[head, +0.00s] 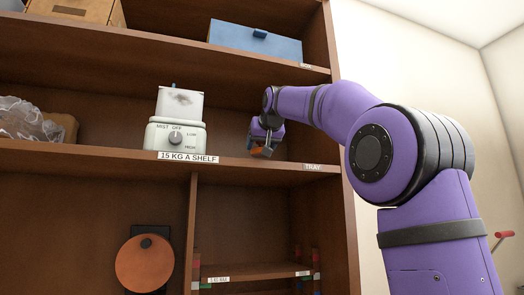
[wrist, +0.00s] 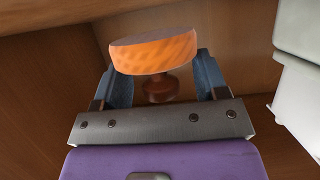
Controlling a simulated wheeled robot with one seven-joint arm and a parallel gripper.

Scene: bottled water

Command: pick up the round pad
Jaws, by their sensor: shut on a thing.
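The round pad (wrist: 154,54) is a thick orange disc with a textured rim and a brown knob (wrist: 157,87) on the side toward the wrist camera. My gripper (wrist: 160,68) is shut on the pad, with a blue-grey finger at either side of it. In the head view my gripper (head: 264,143) is in the right part of the middle shelf, above the TRAY label. A small orange bit of the pad (head: 258,152) shows below the fingers there. I cannot tell whether the pad touches the shelf.
A pale mister with a dial (head: 176,136) stands left of my gripper. A crumpled clear bag (head: 25,122) lies farther left. A blue box (head: 255,40) is on the shelf above. An orange disc with a dark knob (head: 144,268) shows below. The cabinet's side wall is close right.

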